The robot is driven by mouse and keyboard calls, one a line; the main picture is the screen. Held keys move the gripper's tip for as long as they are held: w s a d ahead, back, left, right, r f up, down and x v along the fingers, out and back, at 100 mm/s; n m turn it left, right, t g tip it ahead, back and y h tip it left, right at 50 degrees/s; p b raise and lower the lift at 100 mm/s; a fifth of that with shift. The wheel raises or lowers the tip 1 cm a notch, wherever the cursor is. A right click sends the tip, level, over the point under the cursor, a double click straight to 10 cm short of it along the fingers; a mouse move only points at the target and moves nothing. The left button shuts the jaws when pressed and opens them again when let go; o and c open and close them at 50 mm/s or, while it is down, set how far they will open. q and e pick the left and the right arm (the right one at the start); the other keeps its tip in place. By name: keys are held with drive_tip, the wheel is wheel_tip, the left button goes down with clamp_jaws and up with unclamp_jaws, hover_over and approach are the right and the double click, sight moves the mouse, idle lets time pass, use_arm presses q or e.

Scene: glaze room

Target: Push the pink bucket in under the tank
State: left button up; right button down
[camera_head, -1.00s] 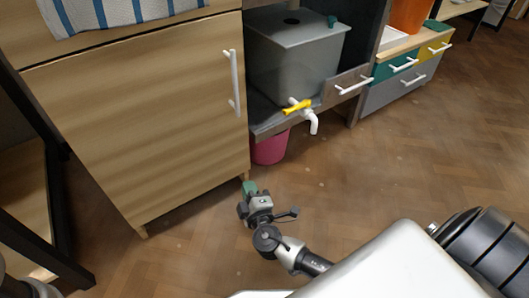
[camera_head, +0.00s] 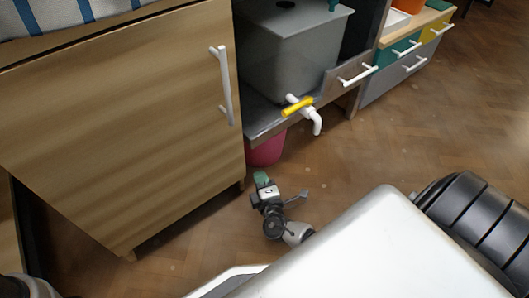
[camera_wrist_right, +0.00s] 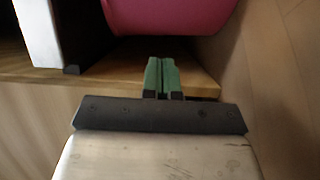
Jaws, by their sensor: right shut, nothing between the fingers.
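The pink bucket (camera_head: 266,150) stands on the floor under the shelf that carries the grey tank (camera_head: 288,52); the shelf hides its upper part. In the right wrist view the bucket's rounded pink side (camera_wrist_right: 170,14) fills the top middle. My right gripper (camera_head: 262,178) is low in front of the bucket. Its green fingers (camera_wrist_right: 162,74) are shut together and empty, pointing at the bucket; a small gap seems to show between them, though contact is hard to judge. My left gripper is not in view.
A wooden cabinet (camera_head: 120,130) stands close on the left of the bucket. The tank's white tap with a yellow lever (camera_head: 298,106) sticks out above and to the right. Drawers (camera_head: 400,68) stand farther right. The wooden floor on the right is clear.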

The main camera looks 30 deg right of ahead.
sight(270, 150)
drive_tip(key=x, duration=0.2)
drive_tip(key=b+x, duration=0.1)
drive_tip(key=x, duration=0.1)
drive_tip(key=shift+f, duration=0.2)
drive_tip(key=shift+w+d+b, duration=0.3)
drive_tip(key=shift+d+b, duration=0.05)
drive_tip(key=shift+d, duration=0.15)
drive_tip(key=shift+w+d+b, duration=0.3)
drive_tip(key=shift+d+b, duration=0.05)
drive_tip(key=shift+d, duration=0.2)
drive_tip(key=shift+w+d+r, duration=0.15)
drive_tip(key=shift+w+d, duration=0.2)
drive_tip(key=shift+d, duration=0.3)
drive_tip(key=w+d, duration=0.1)
drive_tip(key=d, duration=0.2)
drive_tip(key=w+d, duration=0.1)
drive_tip(key=shift+w+d+r, duration=0.1)
drive_tip(key=shift+w+d, duration=0.2)
drive_tip(key=shift+d, duration=0.05)
drive_tip(key=shift+a, duration=0.1)
